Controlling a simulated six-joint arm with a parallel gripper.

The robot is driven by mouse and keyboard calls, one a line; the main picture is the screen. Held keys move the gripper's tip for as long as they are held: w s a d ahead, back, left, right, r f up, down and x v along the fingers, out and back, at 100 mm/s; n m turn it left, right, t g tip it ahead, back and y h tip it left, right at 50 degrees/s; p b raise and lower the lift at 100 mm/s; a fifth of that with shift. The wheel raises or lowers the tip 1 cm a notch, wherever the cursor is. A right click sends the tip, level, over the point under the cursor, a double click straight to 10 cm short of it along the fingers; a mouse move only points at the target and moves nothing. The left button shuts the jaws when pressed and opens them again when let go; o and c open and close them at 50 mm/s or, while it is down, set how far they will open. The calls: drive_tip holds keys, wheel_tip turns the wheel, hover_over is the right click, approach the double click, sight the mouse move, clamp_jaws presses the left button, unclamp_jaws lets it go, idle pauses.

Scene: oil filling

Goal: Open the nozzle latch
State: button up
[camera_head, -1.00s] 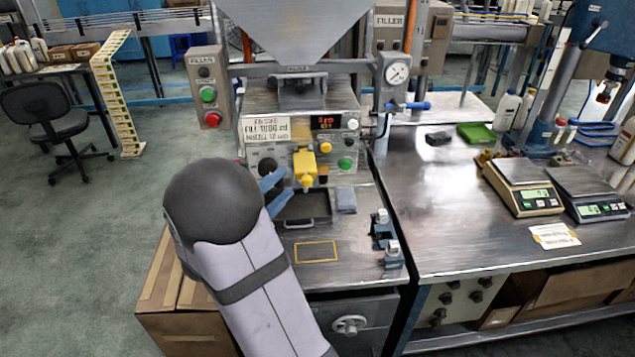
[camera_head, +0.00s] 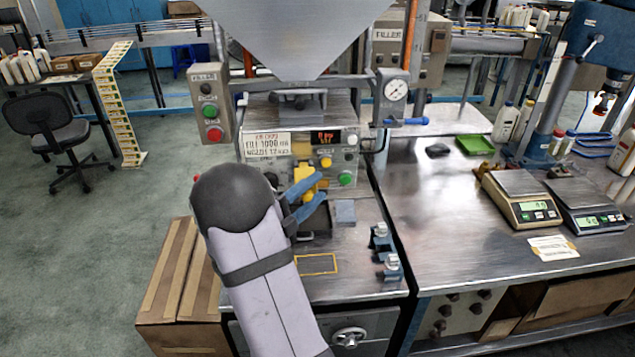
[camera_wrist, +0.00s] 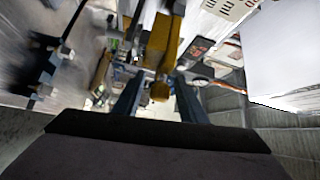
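The yellow nozzle (camera_head: 306,180) hangs at the front of the filling machine (camera_head: 300,130). A yellow knob (camera_head: 325,162) sits on the panel above it to the right. My gripper (camera_head: 316,196) has two blue fingers, open and apart, right at the lower part of the nozzle. In the wrist view, my gripper (camera_wrist: 158,98) points at the yellow nozzle (camera_wrist: 162,50), whose lower end shows between the fingertips. I cannot tell whether the fingers touch it. The latch itself cannot be made out separately, and my arm and fingers hide part of the nozzle.
A grey block (camera_head: 344,212) lies just right of the fingers. Blue clamps (camera_head: 384,250) stand on the front right of the machine's table. A yellow outlined rectangle (camera_head: 317,264) marks bare surface. Two scales (camera_head: 522,200) stand on the right bench.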

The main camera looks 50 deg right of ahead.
drive_tip(key=shift+d, duration=0.9)
clamp_jaws()
drive_tip(key=shift+r+p, duration=0.2)
drive_tip(key=shift+p, duration=0.2)
